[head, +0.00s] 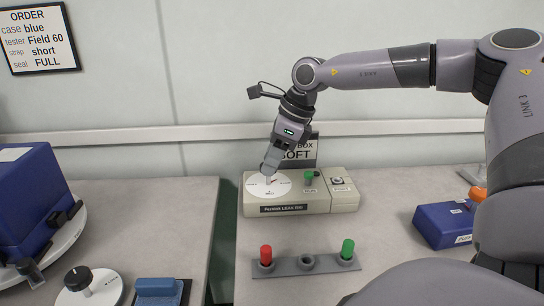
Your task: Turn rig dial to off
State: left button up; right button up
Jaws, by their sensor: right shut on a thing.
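The rig (335,202) is a beige box at the back of the right-hand table, with a dark label on its front. Its dial has a round white face (281,187) on the top left of the box, with a dark pointer mark. My right gripper (267,171) reaches down from above and is shut on the dial knob, which its fingers mostly hide. The marks on the dial face are too small to read, so I cannot tell its setting. My left gripper is not in view.
A green plug (309,178) and a small switch (337,181) stand on the rig, right of the dial. A grey rack (285,268) in front holds a red (266,254) and a green plug (347,248). A blue tester (442,226) lies right. A gap separates the left table.

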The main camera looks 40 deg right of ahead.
jog(key=n+g, duration=0.1)
jog(key=n, duration=0.2)
jog(key=shift+w+d+n+y, duration=0.1)
jog(key=shift+n+y, duration=0.3)
jog(key=n+g, duration=0.1)
jog(key=n, duration=0.1)
jog(key=n+g, duration=0.1)
jog(key=n, duration=0.2)
jog(key=shift+w+y+b, duration=0.2)
jog(key=shift+y+b, duration=0.1)
jog(key=shift+b, duration=0.05)
jog(key=shift+n+g, duration=0.4)
jog(key=shift+n, duration=0.4)
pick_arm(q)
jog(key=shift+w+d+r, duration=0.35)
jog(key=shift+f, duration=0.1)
pick_arm(e)
jog(key=shift+n, duration=0.4)
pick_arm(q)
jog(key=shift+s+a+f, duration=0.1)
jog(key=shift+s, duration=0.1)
pick_arm(e)
jog(key=o, duration=1)
jog(key=shift+o, duration=0.2)
